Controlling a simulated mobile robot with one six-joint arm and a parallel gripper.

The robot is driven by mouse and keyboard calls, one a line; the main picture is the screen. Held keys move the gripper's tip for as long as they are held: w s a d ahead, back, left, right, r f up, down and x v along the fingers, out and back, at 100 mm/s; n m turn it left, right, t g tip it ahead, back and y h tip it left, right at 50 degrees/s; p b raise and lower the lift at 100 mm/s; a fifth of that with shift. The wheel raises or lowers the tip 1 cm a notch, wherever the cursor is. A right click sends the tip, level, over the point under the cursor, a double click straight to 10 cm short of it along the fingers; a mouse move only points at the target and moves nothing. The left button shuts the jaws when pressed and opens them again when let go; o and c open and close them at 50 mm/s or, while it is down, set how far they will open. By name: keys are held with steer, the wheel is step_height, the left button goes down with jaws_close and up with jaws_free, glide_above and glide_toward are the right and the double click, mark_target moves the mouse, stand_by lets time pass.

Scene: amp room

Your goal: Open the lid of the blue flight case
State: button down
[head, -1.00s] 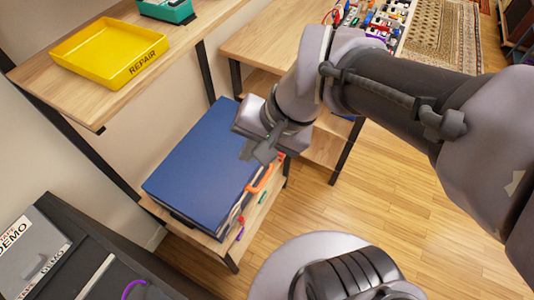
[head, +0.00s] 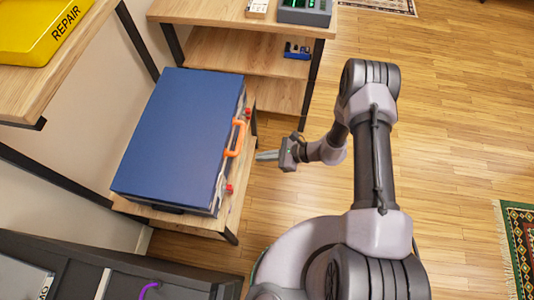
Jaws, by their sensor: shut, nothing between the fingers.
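The blue flight case (head: 180,140) lies flat on a low wooden shelf, its lid down. An orange handle (head: 236,138) and two red latches (head: 248,112) show on its right side. My gripper (head: 262,156) is shut and empty, just right of the handle and pointing left at it. A small gap seems to lie between the fingertips and the handle; the exact depth I cannot tell.
A wooden shelf unit (head: 235,60) stands behind. A dark cabinet (head: 120,270) stands at front left. Open wooden floor (head: 450,130) lies to the right.

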steer(key=b+x, duration=0.2)
steer(key=x, duration=0.4)
steer(key=r, duration=0.1)
steer(key=a+r+b, duration=0.1)
steer(key=r, duration=0.1)
steer(key=shift+a+r, duration=0.15)
steer(key=shift+r, duration=0.2)
